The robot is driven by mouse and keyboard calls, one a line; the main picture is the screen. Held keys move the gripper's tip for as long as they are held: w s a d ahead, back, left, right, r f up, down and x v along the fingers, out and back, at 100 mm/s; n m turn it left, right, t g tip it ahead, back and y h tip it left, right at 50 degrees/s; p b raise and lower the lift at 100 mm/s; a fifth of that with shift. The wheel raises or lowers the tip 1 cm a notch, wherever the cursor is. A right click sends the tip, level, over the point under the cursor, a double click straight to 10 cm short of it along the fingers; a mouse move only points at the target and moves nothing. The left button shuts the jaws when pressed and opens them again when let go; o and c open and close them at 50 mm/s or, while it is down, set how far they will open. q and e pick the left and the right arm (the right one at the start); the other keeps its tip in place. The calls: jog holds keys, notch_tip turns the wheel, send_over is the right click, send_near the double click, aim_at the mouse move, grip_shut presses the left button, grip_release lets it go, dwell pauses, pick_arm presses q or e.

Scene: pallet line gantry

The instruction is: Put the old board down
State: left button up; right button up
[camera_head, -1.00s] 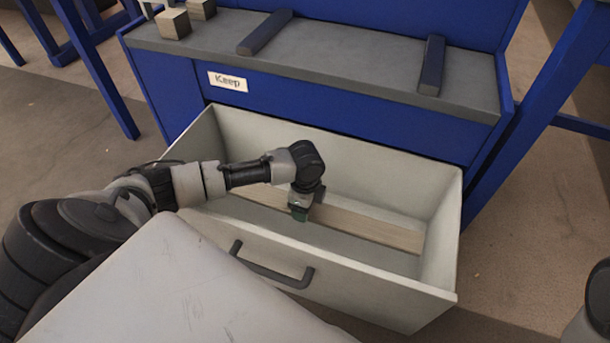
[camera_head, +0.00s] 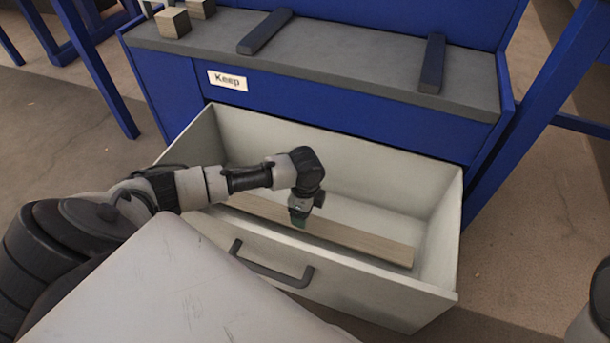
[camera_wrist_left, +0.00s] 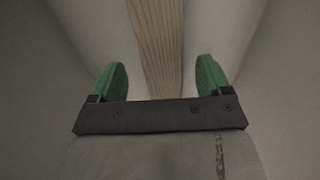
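The old board (camera_head: 365,242), a long light-brown plank, lies lengthwise inside the open pale drawer (camera_head: 380,287), near its front wall. My left gripper (camera_head: 299,220) reaches down into the drawer at the board's middle. In the left wrist view the green fingers (camera_wrist_left: 160,80) are apart, with the board (camera_wrist_left: 160,45) running between them and a gap on each side. The board's left part is partly hidden behind my left arm. My right gripper is not in view.
The drawer's dark handle (camera_head: 270,268) is on its front. Above is a blue bench with a grey top (camera_head: 345,55) and a "Keep" label (camera_head: 228,81). Two dark bars (camera_head: 265,31) (camera_head: 432,64) and wooden blocks (camera_head: 173,23) rest on top. A blue frame post (camera_head: 535,110) stands right.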

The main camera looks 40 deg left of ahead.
pick_arm(q)
jog(key=shift+o, duration=0.7)
